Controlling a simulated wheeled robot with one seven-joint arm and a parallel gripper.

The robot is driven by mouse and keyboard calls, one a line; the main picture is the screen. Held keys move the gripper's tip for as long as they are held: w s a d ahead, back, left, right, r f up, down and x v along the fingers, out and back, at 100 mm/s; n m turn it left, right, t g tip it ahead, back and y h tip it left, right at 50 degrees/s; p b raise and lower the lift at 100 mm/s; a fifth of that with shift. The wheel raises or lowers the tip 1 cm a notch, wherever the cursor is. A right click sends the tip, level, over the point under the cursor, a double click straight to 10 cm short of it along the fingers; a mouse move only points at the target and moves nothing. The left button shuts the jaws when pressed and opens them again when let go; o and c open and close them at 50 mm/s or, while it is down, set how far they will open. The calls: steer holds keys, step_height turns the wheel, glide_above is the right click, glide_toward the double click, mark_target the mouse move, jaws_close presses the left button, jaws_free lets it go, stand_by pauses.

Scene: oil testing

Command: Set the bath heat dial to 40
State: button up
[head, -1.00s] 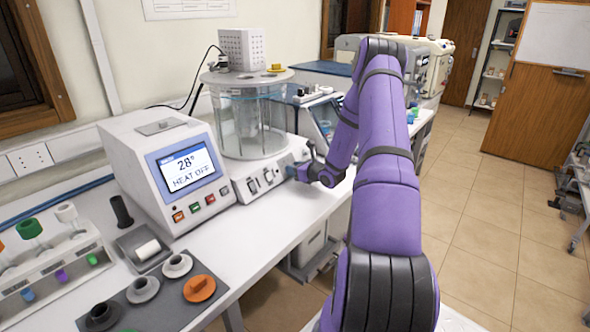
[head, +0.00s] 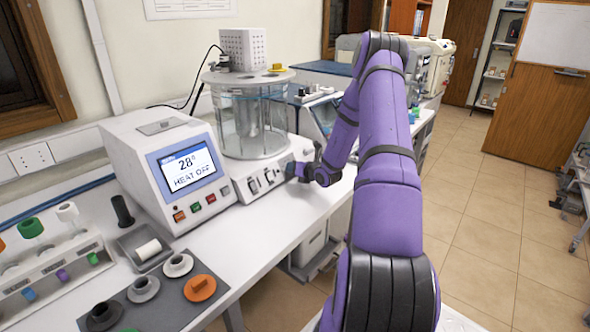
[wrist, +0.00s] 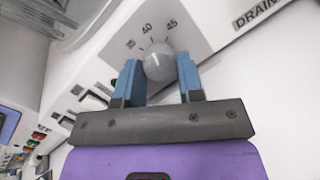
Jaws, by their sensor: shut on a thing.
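The bath heat dial (wrist: 158,63) is a round grey knob on the bath's white front panel, with 35, 40 and 45 printed around its upper side. My gripper (wrist: 157,68) has one blue finger on each side of the knob and is shut on it. Where the dial's pointer stands is not clear. In the head view my gripper (head: 292,169) is at the right end of the bath's base (head: 250,187) and hides the dial. The glass bath (head: 250,122) stands above. The display (head: 187,167) reads 28° and HEAT OFF.
The control box (head: 140,178) with coloured buttons stands left of the bath. A grey mat (head: 165,307) with several knob-like parts and a tube rack (head: 55,265) are at the front left. DRAIN is printed beside the dial. Bare white bench (head: 255,232) lies in front.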

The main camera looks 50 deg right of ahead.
steer(key=o, duration=0.9)
steer(key=v, duration=1)
steer(key=shift+s+r, duration=0.1)
steer(key=shift+s, duration=0.3)
